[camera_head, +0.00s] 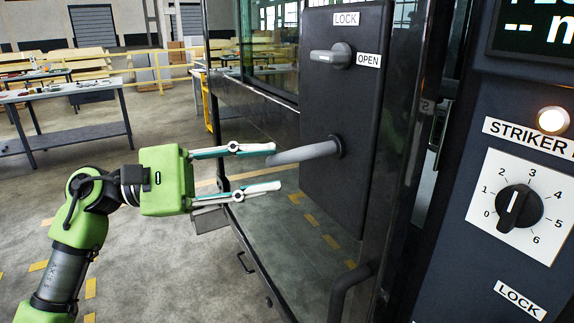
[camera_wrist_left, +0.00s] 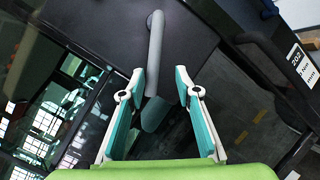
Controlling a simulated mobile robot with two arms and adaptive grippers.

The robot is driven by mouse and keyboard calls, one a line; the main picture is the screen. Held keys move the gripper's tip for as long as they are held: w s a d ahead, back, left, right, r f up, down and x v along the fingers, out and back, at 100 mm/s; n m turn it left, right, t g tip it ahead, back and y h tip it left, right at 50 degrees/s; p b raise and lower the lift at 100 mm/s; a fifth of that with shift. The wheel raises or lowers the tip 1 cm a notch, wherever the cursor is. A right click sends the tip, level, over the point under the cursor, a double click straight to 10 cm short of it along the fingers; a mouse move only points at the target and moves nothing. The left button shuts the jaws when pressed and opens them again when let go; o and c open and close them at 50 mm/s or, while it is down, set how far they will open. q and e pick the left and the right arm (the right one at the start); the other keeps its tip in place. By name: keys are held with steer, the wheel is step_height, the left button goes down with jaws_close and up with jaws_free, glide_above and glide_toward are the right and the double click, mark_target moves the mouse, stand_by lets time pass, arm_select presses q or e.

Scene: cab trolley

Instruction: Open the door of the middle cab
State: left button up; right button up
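The dark cab door (camera_head: 262,118) with a glass window fills the middle of the head view. A black lock panel (camera_head: 348,100) on it carries a grey handle (camera_head: 303,152) that sticks out to the left. A small grey lock knob (camera_head: 331,56) sits above, between LOCK and OPEN labels. My left gripper (camera_head: 272,167) is open, its fingertips close to the handle's free end. In the left wrist view the handle (camera_wrist_left: 155,55) reaches down between the open fingers (camera_wrist_left: 157,78). I cannot tell if they touch it. My right gripper is not in view.
A control panel with a numbered dial (camera_head: 519,208) and a STRIKER label stands at the right. A dark curved bar (camera_head: 350,285) sticks out low by the door. Workbenches (camera_head: 62,92) stand at the back left.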

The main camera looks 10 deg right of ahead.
arm_select(q)
steer(key=shift+a+f, duration=0.15)
steer(key=shift+a, duration=0.75)
steer(key=shift+w, duration=0.1)
steer(key=w+a+b, duration=0.1)
steer(key=a+b, duration=0.5)
steer(key=a, duration=1)
steer(key=shift+w+b, duration=0.2)
steer(key=shift+b, duration=0.15)
steer(key=shift+d+f, duration=0.1)
